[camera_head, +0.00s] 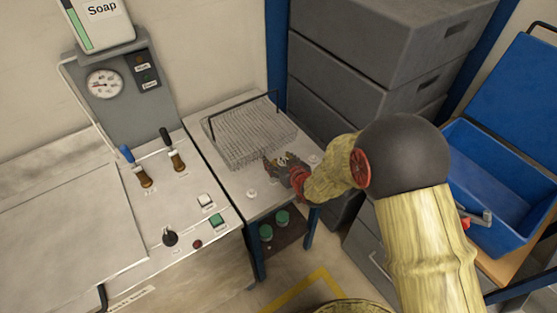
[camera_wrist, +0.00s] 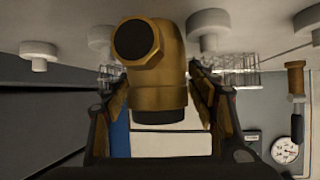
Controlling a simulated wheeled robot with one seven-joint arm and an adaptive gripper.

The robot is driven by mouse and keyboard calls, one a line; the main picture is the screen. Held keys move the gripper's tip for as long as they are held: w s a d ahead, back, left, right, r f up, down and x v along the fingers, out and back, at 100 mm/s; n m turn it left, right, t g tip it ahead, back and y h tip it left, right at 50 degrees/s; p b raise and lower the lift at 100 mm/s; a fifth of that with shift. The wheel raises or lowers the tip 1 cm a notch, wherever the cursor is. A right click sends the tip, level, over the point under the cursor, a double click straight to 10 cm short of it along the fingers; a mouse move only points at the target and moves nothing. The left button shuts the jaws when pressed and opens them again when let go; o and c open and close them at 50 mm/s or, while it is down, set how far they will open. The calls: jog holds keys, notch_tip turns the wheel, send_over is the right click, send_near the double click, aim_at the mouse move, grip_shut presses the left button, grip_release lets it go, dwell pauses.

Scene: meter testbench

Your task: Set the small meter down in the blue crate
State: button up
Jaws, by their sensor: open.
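My gripper (camera_head: 284,166) is low over the grey side table, in front of the wire rack. In the wrist view its two fingers stand apart, one on each side of a brass elbow-shaped body with dark round ends (camera_wrist: 158,65), which looks like the small meter. The gripper is open; I cannot tell whether either finger touches the brass. In the head view the meter is mostly hidden by the gripper.
The wire rack (camera_head: 250,135) lies at the back of the side table (camera_head: 222,174). White round knobs (camera_head: 252,194) stand near the gripper. Grey stacked boxes (camera_head: 345,65) are behind. The bench with levers and gauge (camera_head: 104,83) is left. Green-topped items (camera_head: 266,232) sit below the table.

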jog(key=shift+r, duration=0.25)
jog(key=p+v, duration=0.2)
jog(key=v, duration=1)
